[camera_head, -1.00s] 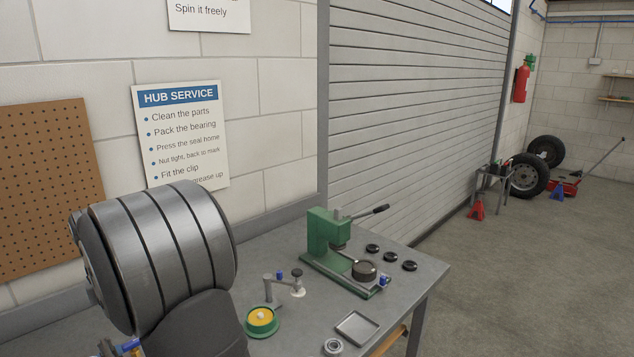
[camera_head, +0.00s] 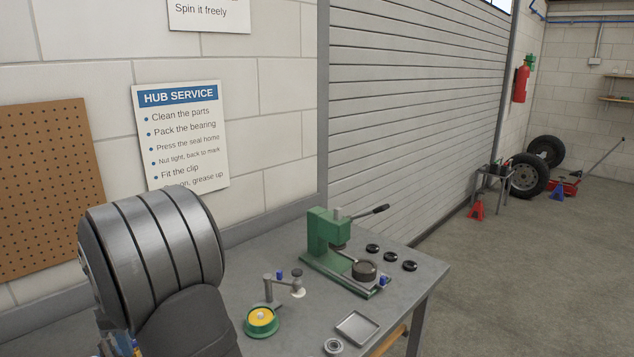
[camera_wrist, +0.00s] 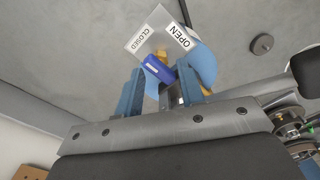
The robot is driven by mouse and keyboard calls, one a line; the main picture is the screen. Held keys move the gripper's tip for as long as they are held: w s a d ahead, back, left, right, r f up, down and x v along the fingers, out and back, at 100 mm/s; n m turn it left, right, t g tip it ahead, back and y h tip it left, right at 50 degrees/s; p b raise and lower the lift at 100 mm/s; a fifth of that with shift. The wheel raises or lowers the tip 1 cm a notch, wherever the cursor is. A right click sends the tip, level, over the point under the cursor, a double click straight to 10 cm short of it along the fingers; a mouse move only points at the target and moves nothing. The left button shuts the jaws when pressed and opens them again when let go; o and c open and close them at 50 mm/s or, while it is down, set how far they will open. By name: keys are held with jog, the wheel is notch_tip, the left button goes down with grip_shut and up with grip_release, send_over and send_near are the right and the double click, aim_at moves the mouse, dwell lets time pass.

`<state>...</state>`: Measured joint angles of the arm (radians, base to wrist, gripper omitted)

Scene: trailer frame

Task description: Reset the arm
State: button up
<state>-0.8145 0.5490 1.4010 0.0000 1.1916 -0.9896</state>
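My gripper (camera_wrist: 162,82) shows in the wrist view with its two blue fingers apart. A blue block (camera_wrist: 158,69) shows between and beyond the fingertips; I cannot tell whether it touches either finger. Behind it is a grey plate marked OPEN and CLOSED (camera_wrist: 160,36), with a rounded light-blue part and yellow pieces partly hidden by the fingers. In the head view my large silver arm link fills the lower left and hides most of the bench there, and I cannot make out the gripper.
The grey bench (camera_head: 405,300) carries a green press (camera_head: 328,240), several black rings (camera_head: 391,256), a green-and-yellow pot (camera_head: 261,321), a small stand (camera_head: 268,288), a shallow tray (camera_head: 357,328) and a bearing (camera_head: 333,346). A dark round knob (camera_wrist: 262,44) shows in the wrist view.

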jog(key=shift+m, duration=0.8)
jog(key=shift+r+m, duration=0.3)
jog(key=shift+r, duration=0.05)
notch_tip(320, 180, up, 10)
jog(key=o, duration=1.2)
jog(key=shift+o, duration=1.2)
jog(key=shift+r, duration=0.15)
jog(key=s+d+r+m, duration=0.2)
jog(key=s+r+m, duration=0.75)
jog(key=r, duration=0.35)
notch_tip(320, 180, down, 10)
jog(key=shift+w+t, duration=0.2)
jog(key=shift+t, duration=0.1)
jog(key=shift+a, duration=0.1)
